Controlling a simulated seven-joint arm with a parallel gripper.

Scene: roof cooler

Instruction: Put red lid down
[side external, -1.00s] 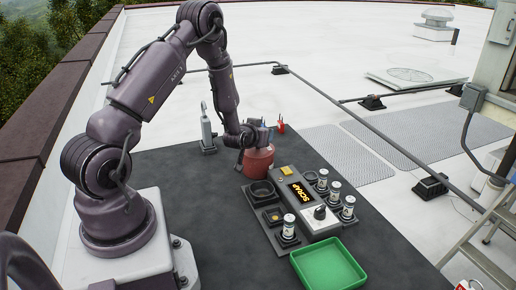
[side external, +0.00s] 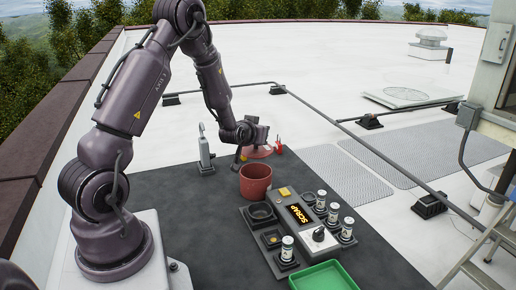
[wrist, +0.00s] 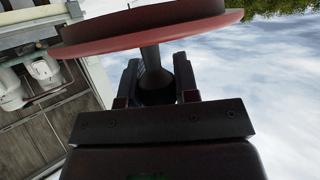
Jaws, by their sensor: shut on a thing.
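The red lid (side external: 258,153) is in the air beside and beyond the top of the red pot (side external: 256,184), apart from it. The pot stands on the dark mat with its mouth uncovered. My gripper (wrist: 156,72) is shut on the lid's dark knob in the wrist view. There the lid (wrist: 150,38) shows edge-on past the fingertips, with sky behind. In the side view my gripper (side external: 250,146) is partly hidden by the wrist.
A control box (side external: 300,214) with a lit SCRAP display stands right of the pot, with several small jars around it. A green tray (side external: 324,278) is in front. A grey hooked device (side external: 205,148) stands at the mat's back left. The mat's left side is clear.

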